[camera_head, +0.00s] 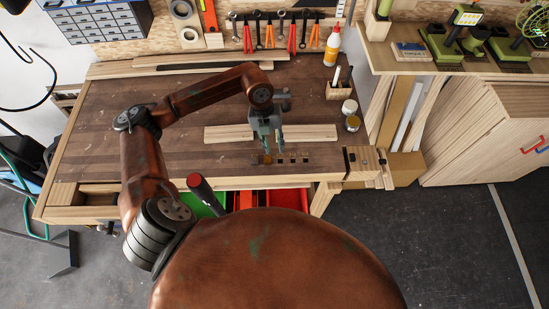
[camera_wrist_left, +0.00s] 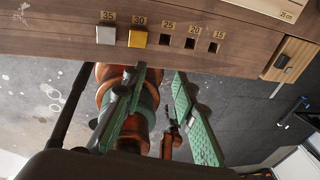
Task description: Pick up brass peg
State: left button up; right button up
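The brass peg (camera_wrist_left: 138,38) sits in the square hole marked 30 near the bench's front edge, its gold top showing in the left wrist view. In the head view the brass peg (camera_head: 267,159) is a small yellowish spot just below my left gripper's fingers. My left gripper (camera_head: 272,149) points down over the bench front. In the left wrist view its two green fingers (camera_wrist_left: 158,76) are apart with nothing between them, and the peg is beyond their tips. My right gripper is not in view.
A silver peg (camera_wrist_left: 106,35) sits beside the brass one at mark 35. Empty square holes marked 25, 20 and 15 follow to the right. A pale board (camera_head: 225,133) lies behind. The bench's left part is clear.

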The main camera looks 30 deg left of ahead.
aim_at(268, 159)
pick_arm(q)
jog(key=shift+a+f+n+y, duration=0.4)
jog(key=shift+a+f+y, duration=0.55)
jog(key=shift+a+y, duration=0.2)
jog(key=f, duration=0.2)
jog(key=shift+a+f, duration=0.2)
jog(key=shift+f, duration=0.15)
jog(key=f, duration=0.3)
jog(key=f+p, duration=0.1)
jog(key=shift+s+d+f, duration=0.15)
jog(key=shift+s+f, duration=0.1)
jog(key=shift+f, duration=0.45)
jog(key=shift+c, duration=0.6)
grip_shut()
